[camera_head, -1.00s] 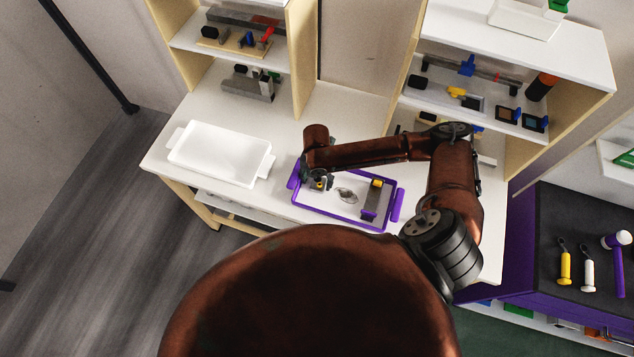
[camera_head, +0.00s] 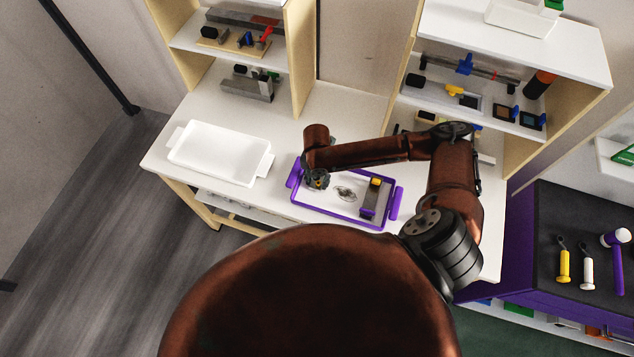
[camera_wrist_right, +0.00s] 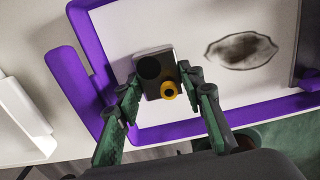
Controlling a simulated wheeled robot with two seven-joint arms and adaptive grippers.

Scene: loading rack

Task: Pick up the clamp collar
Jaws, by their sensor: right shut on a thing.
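The clamp collar (camera_wrist_right: 152,83) is a small grey block with a dark round bore and a yellow knob. It is at the left end of the purple-rimmed tray (camera_wrist_right: 170,131), near the rim, in the right wrist view. My right gripper (camera_wrist_right: 160,84) is shut on it, with one green-black finger on each side. In the head view my right gripper (camera_head: 317,181) is over the left end of the tray (camera_head: 336,217) and mostly hides the collar. I cannot tell whether the collar touches the tray floor. My left gripper is not in view.
An oval grey piece (camera_head: 346,193) and a grey part with a yellow top (camera_head: 371,197) lie in the tray. A white tray (camera_head: 220,153) stands to the left on the white table. Shelves with several parts rise behind. Tools lie on a dark bench at right.

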